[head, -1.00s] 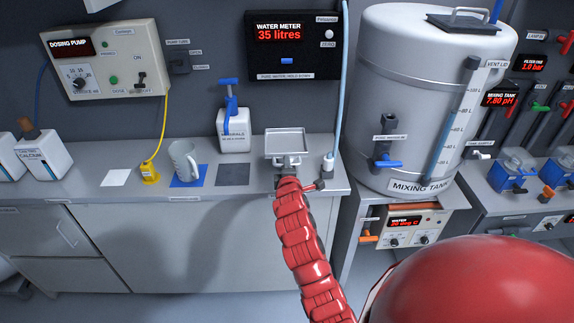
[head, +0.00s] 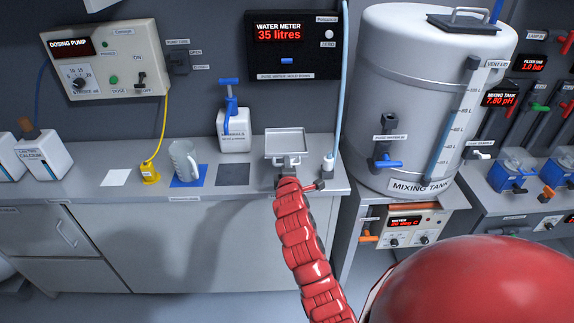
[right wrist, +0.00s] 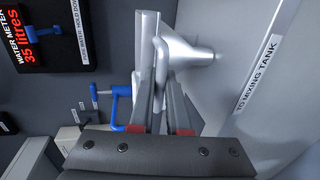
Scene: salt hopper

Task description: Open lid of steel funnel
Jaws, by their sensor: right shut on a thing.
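A square steel piece with a raised rim (head: 287,141), apparently the funnel's lid, stands at the right end of the counter. My right gripper (head: 289,172) is at its near side, and my red arm hides what lies below it. In the right wrist view my right gripper (right wrist: 167,118) is shut on a thin steel handle (right wrist: 160,62). A steel plate seen edge-on (right wrist: 147,45) is beside the handle, and a grey steel cone (right wrist: 195,52) is behind it. I cannot tell how far the lid is raised. My left gripper is not in view.
A dark mat (head: 233,174), a bottle with a blue pump (head: 234,130) and a mug (head: 184,160) stand left of the lid. A light blue hose (head: 342,80) and the mixing tank (head: 425,100) are close on the right. The water meter (head: 293,45) hangs behind.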

